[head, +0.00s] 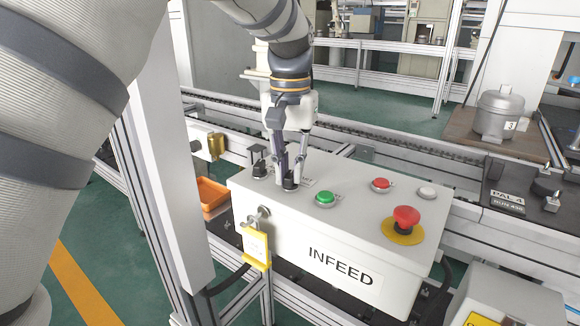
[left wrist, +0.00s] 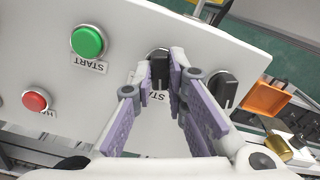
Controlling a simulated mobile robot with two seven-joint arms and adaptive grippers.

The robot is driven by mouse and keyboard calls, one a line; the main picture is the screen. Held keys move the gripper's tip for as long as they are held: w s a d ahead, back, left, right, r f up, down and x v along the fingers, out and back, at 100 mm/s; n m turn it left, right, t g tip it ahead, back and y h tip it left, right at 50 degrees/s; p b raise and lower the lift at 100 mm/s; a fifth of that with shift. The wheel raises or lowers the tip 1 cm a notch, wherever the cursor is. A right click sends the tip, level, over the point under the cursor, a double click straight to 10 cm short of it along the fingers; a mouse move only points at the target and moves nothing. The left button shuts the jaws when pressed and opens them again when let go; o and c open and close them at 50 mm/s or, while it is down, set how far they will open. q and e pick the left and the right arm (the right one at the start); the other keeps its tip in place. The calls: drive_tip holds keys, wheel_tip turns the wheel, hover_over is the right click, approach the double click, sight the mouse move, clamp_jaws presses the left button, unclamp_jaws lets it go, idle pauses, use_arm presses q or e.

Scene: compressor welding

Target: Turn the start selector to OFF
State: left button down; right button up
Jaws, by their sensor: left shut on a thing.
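The start selector (head: 290,184) is a black knob on the top of the white INFEED control box (head: 330,240). My left gripper (head: 290,172) comes down from above and is shut on this knob. In the left wrist view the knob (left wrist: 159,68) stands between the purple-padded fingertips (left wrist: 160,75). Its label below is partly hidden; only "ST" reads. A second black selector knob (left wrist: 225,90) sits beside it, outside the fingers, and also shows in the head view (head: 259,169). My right gripper is not in view.
On the box top are a green START button (head: 325,198), a red button (head: 380,184), a white button (head: 427,192) and a red emergency stop (head: 406,216). A yellow tag (head: 256,246) hangs at the box front. An orange bin (head: 212,195) is to the left.

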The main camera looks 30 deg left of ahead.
sight(290, 174)
use_arm(q)
drive_tip(key=shift+n, duration=0.4)
drive_tip(key=c, duration=1.6)
unclamp_jaws()
wheel_tip(290, 174, up, 12)
